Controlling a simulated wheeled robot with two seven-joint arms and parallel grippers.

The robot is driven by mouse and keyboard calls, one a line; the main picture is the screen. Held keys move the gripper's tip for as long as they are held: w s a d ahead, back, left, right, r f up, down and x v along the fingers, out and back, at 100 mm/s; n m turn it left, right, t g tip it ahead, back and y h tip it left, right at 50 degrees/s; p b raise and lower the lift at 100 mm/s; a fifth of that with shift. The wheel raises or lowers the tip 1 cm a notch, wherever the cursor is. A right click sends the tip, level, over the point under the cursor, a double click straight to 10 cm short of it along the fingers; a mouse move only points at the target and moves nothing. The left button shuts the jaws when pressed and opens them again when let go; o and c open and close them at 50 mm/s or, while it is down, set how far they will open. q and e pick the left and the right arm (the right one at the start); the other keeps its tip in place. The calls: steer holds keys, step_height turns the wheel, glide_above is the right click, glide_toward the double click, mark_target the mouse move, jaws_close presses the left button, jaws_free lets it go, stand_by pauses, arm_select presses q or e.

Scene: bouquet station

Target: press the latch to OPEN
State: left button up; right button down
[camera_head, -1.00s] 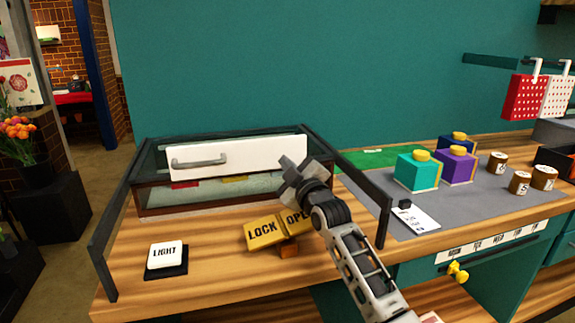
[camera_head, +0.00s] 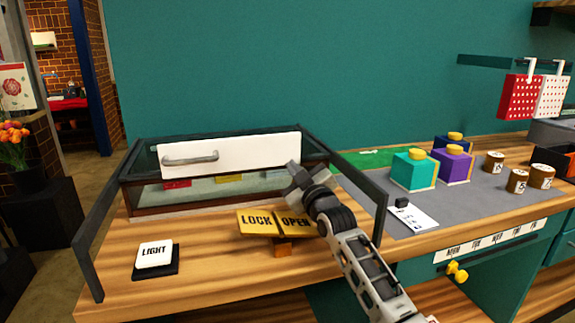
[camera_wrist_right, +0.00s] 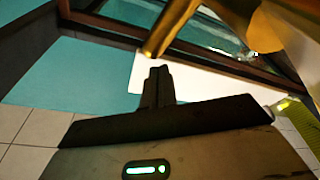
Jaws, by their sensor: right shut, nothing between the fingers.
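The latch is a yellow rocker plate with a LOCK half (camera_head: 256,222) on the left and an OPEN half (camera_head: 295,224) on the right, on a small orange-brown block. It looks nearly level. My right gripper (camera_head: 301,180) is shut and empty. In the head view it shows just above the OPEN half, with my forearm passing close to that half's right end. Whether it touches the latch I cannot tell. In the right wrist view the dark shut fingers (camera_wrist_right: 157,86) show, with blurred gold-yellow pieces above and to the right. My left gripper is out of view.
A glass case with a white, handled front panel (camera_head: 230,150) stands behind the latch. Dark side rails (camera_head: 107,222) flank it. A LIGHT button (camera_head: 155,254) is at front left. Teal (camera_head: 413,169) and purple boxes stand right.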

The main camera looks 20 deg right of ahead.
steer(key=shift+d, duration=0.15)
steer(key=shift+r, duration=0.35)
step_height(320, 180, up, 3)
steer(key=shift+f, duration=0.1)
steer(key=s+a+r, duration=0.5)
steer(key=s+r, duration=0.4)
steer(key=s, duration=0.4)
steer(key=shift+r, duration=0.25)
steer(key=shift+s+a+f, duration=0.1)
steer(key=shift+s, duration=0.05)
